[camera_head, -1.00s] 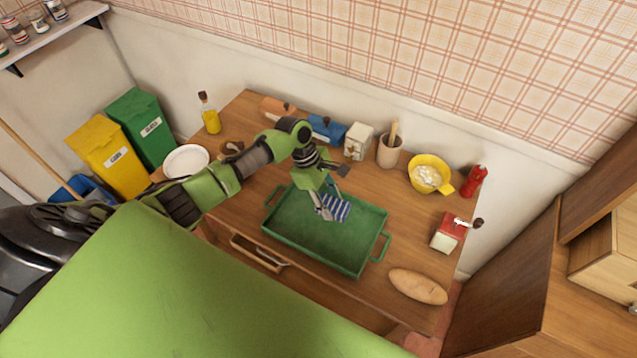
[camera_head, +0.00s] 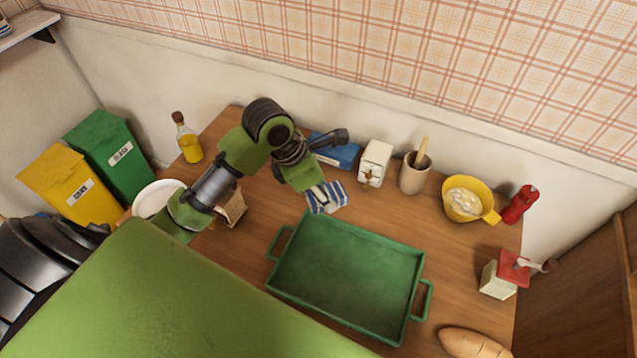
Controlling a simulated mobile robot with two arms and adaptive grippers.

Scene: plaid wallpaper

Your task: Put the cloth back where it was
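A blue-and-white striped cloth (camera_head: 334,194) is at my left gripper's fingertips, just behind the far edge of the green tray (camera_head: 350,327). My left gripper (camera_head: 319,199) points down over the table and appears shut on the cloth. I cannot tell whether the cloth touches the tabletop or hangs slightly above it. The tray's inside is empty. My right gripper is not in view.
Behind the cloth stand a blue box (camera_head: 335,156), a white carton (camera_head: 375,162) and a utensil pot (camera_head: 414,174). To the right are a yellow bowl (camera_head: 488,214), a red bottle (camera_head: 519,204), a red-topped box (camera_head: 497,281) and bread (camera_head: 470,343). A white plate (camera_head: 156,196) lies left.

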